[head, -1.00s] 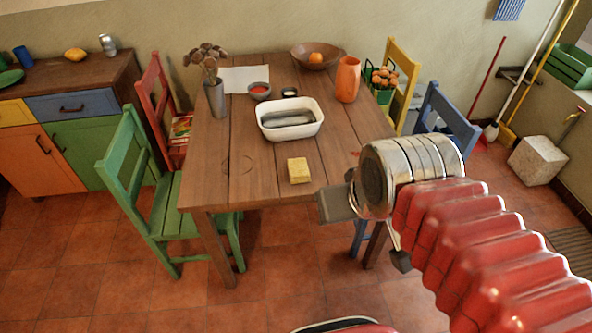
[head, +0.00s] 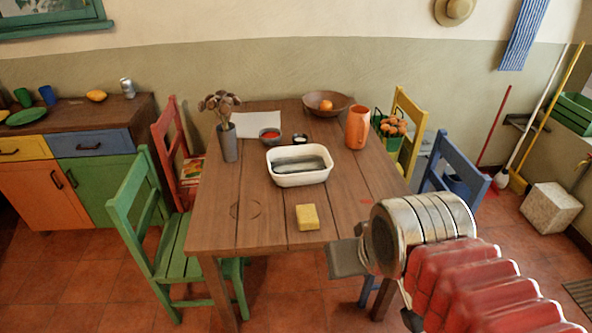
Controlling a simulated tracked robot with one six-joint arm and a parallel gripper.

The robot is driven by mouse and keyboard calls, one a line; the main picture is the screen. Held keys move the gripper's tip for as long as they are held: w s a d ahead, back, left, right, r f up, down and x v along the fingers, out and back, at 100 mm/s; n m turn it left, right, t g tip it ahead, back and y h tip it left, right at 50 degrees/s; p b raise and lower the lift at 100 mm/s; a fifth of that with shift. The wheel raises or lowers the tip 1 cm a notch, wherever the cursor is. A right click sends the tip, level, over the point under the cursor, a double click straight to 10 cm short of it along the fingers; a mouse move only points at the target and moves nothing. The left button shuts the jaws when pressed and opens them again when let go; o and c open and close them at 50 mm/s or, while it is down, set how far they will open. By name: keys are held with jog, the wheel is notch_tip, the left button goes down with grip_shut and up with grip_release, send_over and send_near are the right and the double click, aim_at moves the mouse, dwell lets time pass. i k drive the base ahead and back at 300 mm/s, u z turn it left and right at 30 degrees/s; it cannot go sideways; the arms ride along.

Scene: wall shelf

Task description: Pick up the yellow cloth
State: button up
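A small folded yellow cloth (head: 307,217), block-like in shape, lies on the wooden table (head: 270,222) near its front edge, in front of the white basin. My gripper (head: 372,285) is at the right of the head view, in front of the table's front right corner. It is to the right of the cloth and nearer the camera, apart from it. A grey flat part and a dark tip show at its end. Whether its fingers are open or shut does not show clearly, and I see nothing held.
A white basin (head: 300,178) of water stands mid-table. Behind it are a vase (head: 228,142), small bowls, an orange pitcher (head: 358,128) and a wooden bowl (head: 327,110). Green (head: 160,235), red, yellow and blue (head: 455,165) chairs surround the table. The tabletop left of the cloth is clear.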

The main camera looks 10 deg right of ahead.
aim_at(306, 216)
jog(key=u, duration=0.1)
jog(key=i, duration=1)
jog(key=u, duration=1.4)
